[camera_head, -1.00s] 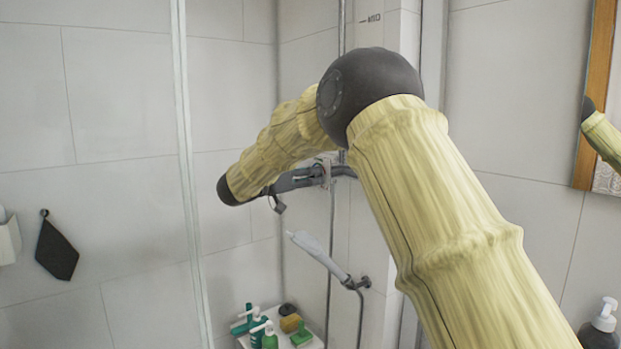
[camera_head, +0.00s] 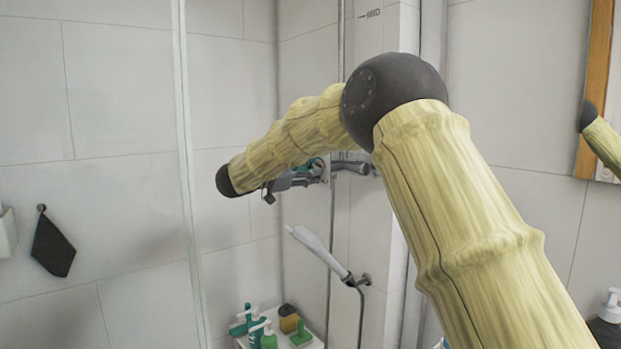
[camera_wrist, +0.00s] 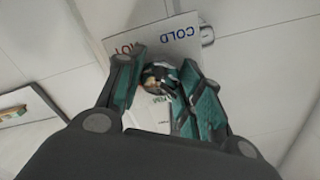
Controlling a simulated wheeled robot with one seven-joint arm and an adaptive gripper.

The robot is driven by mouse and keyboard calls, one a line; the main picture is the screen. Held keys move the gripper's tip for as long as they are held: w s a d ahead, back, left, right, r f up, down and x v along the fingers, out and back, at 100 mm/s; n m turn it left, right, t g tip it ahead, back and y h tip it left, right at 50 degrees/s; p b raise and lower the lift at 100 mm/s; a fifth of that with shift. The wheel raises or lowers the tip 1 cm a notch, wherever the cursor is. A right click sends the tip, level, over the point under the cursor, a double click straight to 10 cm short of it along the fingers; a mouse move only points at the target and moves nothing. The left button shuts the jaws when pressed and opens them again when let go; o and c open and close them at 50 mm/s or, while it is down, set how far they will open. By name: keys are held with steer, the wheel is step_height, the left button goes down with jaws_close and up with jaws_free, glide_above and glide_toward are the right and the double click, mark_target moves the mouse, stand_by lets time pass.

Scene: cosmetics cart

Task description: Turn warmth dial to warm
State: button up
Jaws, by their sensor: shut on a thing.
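The round dark warmth dial (camera_wrist: 156,80) sits between the fingers of my gripper (camera_wrist: 160,74) in the wrist view. The gripper is closed on it from both sides. Behind the dial is a pale label panel (camera_wrist: 168,28) with blue "COLD" and part of a red "HOT", both upside down in this view. Small lettering below the dial is too small and covered to read. Which mark the dial points to cannot be told. In the head view my gripper (camera_head: 298,178) is at the wall fixture, and the dial is hidden there.
A grey bar fitting (camera_head: 352,167) sticks out right of my gripper. A hand shower (camera_head: 318,248) hangs below it. Several bottles (camera_head: 262,335) stand on a white shelf (camera_head: 318,345) lower down. A glass edge (camera_head: 188,170) runs upright at left. A dark cloth (camera_head: 53,246) hangs on the wall.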

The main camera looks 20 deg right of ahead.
steer(key=shift+f+m+b, duration=0.15)
steer(key=shift+m+b, duration=2.55)
steer(key=shift+m, duration=0.9)
steer(key=o, duration=1)
steer(key=shift+o, duration=0.2)
steer(key=v, duration=1.1)
steer(key=shift+s+a, duration=0.15)
steer(key=shift+a, duration=0.25)
